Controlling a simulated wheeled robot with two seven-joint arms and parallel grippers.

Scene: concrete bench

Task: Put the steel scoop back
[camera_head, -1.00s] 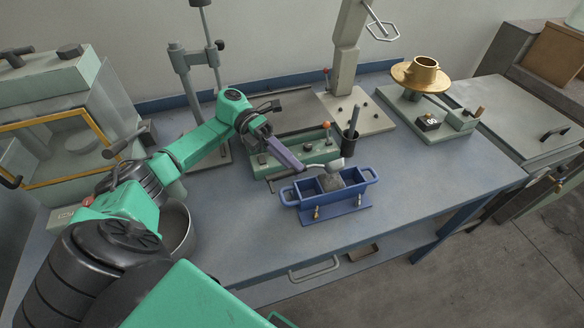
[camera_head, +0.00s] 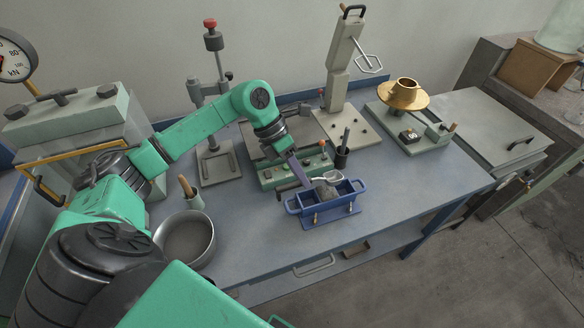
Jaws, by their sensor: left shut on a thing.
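My left gripper (camera_head: 303,175) reaches down from the upper left to the blue three-part mould (camera_head: 308,217) on the bench. It is shut on the steel scoop (camera_head: 334,177), whose pale bowl shows just right of the fingers, over the mould's back side. The scoop's handle is largely hidden by the fingers. Grey material (camera_head: 325,191) shows in the mould beside the scoop; I cannot tell whether the scoop touches it. A round metal bowl (camera_head: 162,238) stands at the front left. My right gripper is not in view.
A green-based device (camera_head: 268,180) stands close behind the mould. A dark holder with a rod (camera_head: 342,158) is just right of it. A cup with a wooden-handled tool (camera_head: 195,202) stands behind the metal bowl. The bench right of the mould is clear.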

